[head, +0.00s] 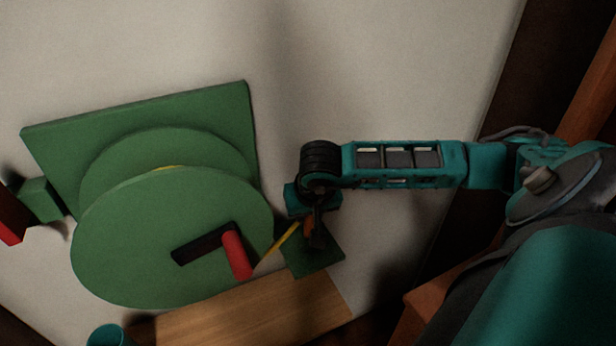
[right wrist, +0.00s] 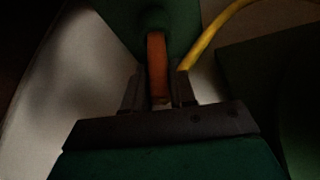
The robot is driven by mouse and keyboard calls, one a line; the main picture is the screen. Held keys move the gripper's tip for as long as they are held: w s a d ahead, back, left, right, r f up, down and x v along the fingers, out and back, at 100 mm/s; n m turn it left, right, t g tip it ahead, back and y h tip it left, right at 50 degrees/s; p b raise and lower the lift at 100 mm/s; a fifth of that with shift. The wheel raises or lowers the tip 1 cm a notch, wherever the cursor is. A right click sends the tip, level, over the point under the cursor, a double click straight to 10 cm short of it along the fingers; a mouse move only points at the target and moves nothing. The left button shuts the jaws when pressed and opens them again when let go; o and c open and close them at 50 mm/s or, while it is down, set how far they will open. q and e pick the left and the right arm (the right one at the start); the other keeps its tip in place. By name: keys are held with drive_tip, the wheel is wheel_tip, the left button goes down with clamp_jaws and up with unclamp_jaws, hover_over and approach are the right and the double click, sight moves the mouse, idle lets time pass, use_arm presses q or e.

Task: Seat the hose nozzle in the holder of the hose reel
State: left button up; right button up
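The green hose reel (head: 150,235) fills the left of the head view, with a dark crank and red handle on its front disc. My right gripper (head: 313,232) is just right of the disc, in front of a green plate-like part (head: 322,258) that looks like the holder. In the right wrist view the orange nozzle (right wrist: 157,68) stands between the fingers of my right gripper (right wrist: 157,92), which look shut on it. A yellow hose (head: 278,243) runs from the reel to the gripper. The nozzle's far end and its contact with the holder cannot be made out. My left gripper is out of view.
A green block (head: 40,200) juts out left of the reel, beside a red part (head: 10,228). A wooden surface (head: 245,315) lies below the reel. A teal round object (head: 108,335) shows at the bottom edge. The pale wall (head: 380,70) above my right arm is clear.

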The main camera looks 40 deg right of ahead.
drive_tip(key=o, duration=0.5)
drive_tip(key=shift+r+p, duration=0.25)
drive_tip(key=shift+p, duration=0.05)
drive_tip(key=v, duration=1.2)
drive_tip(key=shift+s+b, duration=0.1)
drive_tip(key=shift+b, duration=0.2)
drive_tip(key=shift+f, duration=0.1)
